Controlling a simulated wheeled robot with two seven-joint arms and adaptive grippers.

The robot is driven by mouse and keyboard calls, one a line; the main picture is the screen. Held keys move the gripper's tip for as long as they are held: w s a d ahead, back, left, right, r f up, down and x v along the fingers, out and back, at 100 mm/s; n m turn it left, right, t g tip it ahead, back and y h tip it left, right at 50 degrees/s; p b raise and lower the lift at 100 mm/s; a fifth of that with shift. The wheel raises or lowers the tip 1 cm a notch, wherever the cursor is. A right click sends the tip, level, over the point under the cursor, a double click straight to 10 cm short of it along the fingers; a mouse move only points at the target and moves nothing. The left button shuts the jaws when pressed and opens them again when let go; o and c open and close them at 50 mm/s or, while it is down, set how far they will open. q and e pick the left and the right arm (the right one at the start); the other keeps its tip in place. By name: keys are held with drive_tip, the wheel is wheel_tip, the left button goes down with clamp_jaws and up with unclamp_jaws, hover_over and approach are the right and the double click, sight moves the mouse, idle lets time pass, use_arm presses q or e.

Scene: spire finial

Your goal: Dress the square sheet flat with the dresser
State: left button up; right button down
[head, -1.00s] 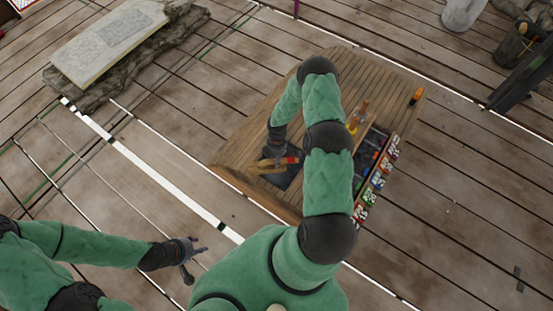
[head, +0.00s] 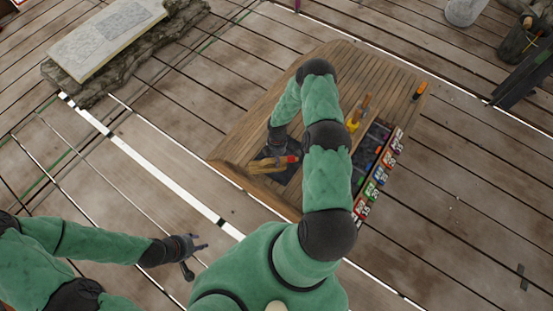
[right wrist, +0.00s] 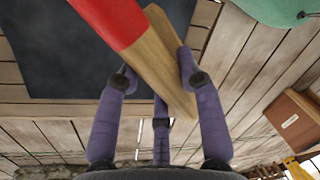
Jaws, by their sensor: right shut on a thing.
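The dresser (head: 266,165), a pale wooden tool with a red end, is held over the wooden bench. My right gripper (head: 276,154) is shut on its wooden part, and the right wrist view shows the fingers (right wrist: 156,78) around the wood of the dresser (right wrist: 166,65). The square sheet (head: 289,177) is dark grey and lies on the bench, partly hidden by the dresser and my arm. In the right wrist view the sheet (right wrist: 55,50) looks flat where it shows. I cannot tell whether the dresser touches it. My left gripper (head: 196,256) is open and empty, away from the bench.
On the bench (head: 240,140), right of my right arm, are a dark tray (head: 369,150), a yellow-and-wood tool (head: 357,115), an orange-topped item (head: 419,91) and a row of coloured labels (head: 379,174). A stone slab (head: 105,37) lies at the upper left. Plank floor around is mostly clear.

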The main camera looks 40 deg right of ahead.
wheel_tip(320, 180, down, 4)
drive_tip(key=b, duration=0.3)
drive_tip(key=shift+w+r, duration=0.1)
drive_tip(key=shift+r, duration=0.4)
drive_tip(key=shift+r, duration=0.1)
drive_tip(key=shift+r+p, duration=1.45)
drive_tip(key=shift+r, duration=0.6)
drive_tip(key=shift+f, duration=0.15)
wheel_tip(320, 180, down, 4)
drive_tip(key=b, duration=0.4)
drive_tip(key=shift+f, duration=0.2)
drive_tip(key=shift+a+r, duration=0.1)
drive_tip(key=shift+r, duration=0.05)
